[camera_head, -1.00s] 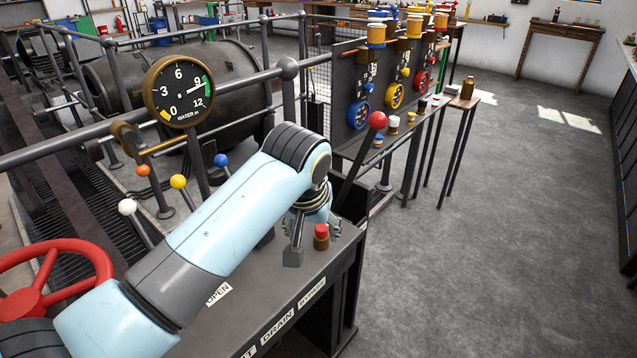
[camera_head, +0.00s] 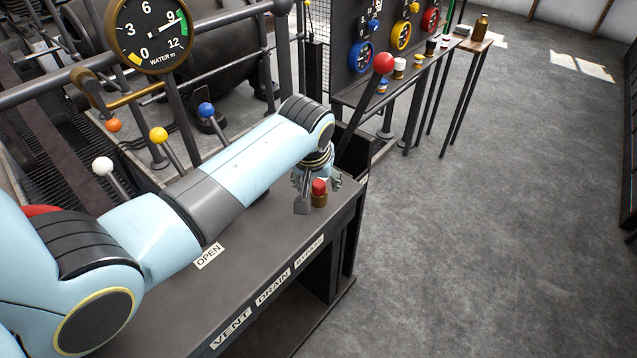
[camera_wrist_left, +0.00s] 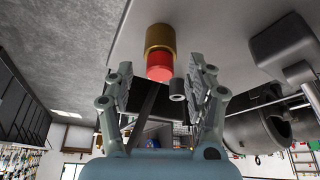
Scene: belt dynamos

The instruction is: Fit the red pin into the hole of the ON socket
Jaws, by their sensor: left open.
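The red pin (camera_head: 319,187) shows as a short red cylinder, upright on a brass-coloured round piece (camera_head: 319,200) on the dark bench top. In the left wrist view the red part (camera_wrist_left: 160,67) and the brass part (camera_wrist_left: 159,38) appear between and just beyond the fingertips. My left gripper (camera_head: 317,180) is low over the bench's far end, right at the pin. In the wrist view its fingers (camera_wrist_left: 160,84) are spread apart with nothing held. No label reading ON is visible, so I cannot pick out the ON socket. My right gripper is not in view.
A red-knobbed lever (camera_head: 383,64) rises behind the gripper. The bench front carries VENT and DRAIN labels (camera_head: 272,287). White, yellow and blue-knobbed levers stand left. Open floor (camera_head: 480,230) lies right.

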